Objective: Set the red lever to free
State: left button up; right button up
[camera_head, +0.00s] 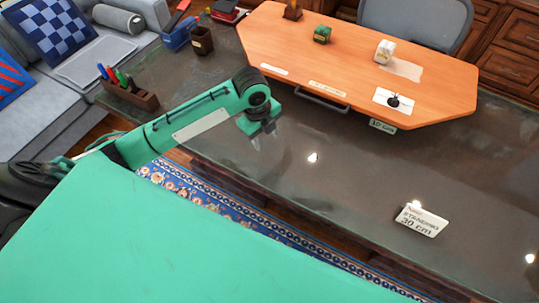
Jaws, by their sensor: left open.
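I cannot make out a red lever for sure. A slanted red and dark piece (177,17) shows above a blue object (178,38) at the back left of the dark desk; what it is, is too small to tell. On the orange board (340,65) a black knob-like part (394,101) stands on a white plate near the front right. My left gripper (263,140) is open and points down over the desk, in front of the board's left front edge, apart from the things on the board. Its fingers look faint. My right gripper is not in view.
The board carries a green block (322,35), a white block (385,51) and a brown piece (292,11). A pen holder (130,95) and a dark cup (202,41) stand left. The desk's middle (350,170) is clear.

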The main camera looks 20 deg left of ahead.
pick_arm(q)
jog(key=s+d+f+n, duration=0.2)
jog(key=s+d+n, duration=0.1)
jog(key=s, duration=0.1)
jog(key=shift+d+f+t+h, duration=0.25)
jog(key=shift+d+t+h, duration=0.05)
jog(key=shift+h, duration=0.1)
dwell(0.4)
